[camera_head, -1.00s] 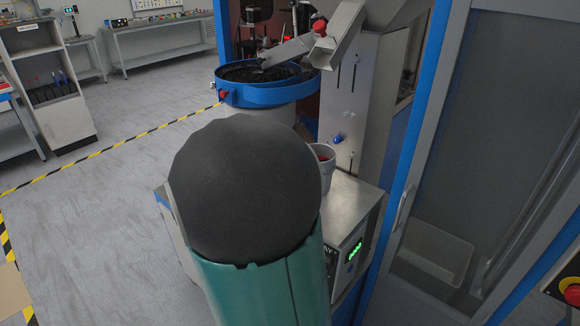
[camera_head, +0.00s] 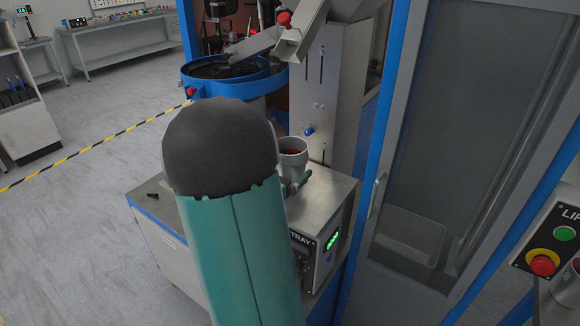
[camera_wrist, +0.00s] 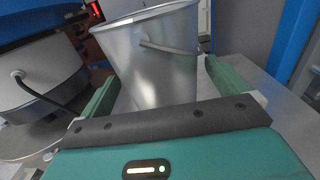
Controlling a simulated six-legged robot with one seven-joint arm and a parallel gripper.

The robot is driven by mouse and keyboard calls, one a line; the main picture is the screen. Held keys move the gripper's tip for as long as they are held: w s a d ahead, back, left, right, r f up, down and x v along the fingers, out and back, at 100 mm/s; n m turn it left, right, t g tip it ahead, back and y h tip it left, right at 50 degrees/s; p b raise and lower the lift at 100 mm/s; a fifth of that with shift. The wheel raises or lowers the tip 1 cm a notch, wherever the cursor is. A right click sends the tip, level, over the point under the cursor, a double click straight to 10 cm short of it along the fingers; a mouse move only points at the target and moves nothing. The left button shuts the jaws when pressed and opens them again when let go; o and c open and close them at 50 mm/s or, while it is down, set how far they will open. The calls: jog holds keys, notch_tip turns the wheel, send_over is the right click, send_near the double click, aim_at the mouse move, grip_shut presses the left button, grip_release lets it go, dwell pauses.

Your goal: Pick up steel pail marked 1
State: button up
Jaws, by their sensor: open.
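A steel pail (camera_wrist: 150,60) with a wire handle fills the upper middle of the wrist view. My gripper (camera_wrist: 163,80) is open, with one green finger on each side of the pail. Whether either finger touches it, I cannot tell. In the head view the pail (camera_head: 292,152) stands upright on a steel cabinet top, with something red inside. My arm hides its left and lower parts, and most of my gripper.
The steel cabinet (camera_head: 325,192) has a lit green display. A blue-rimmed bowl feeder (camera_head: 232,84) and a chute (camera_head: 300,40) stand behind. A framed clear panel (camera_head: 450,130) and a red button (camera_head: 543,263) are at right.

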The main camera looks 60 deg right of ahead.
jog(key=shift+s+d, duration=0.15)
jog(key=shift+d, duration=0.85)
jog(key=shift+c, duration=0.4)
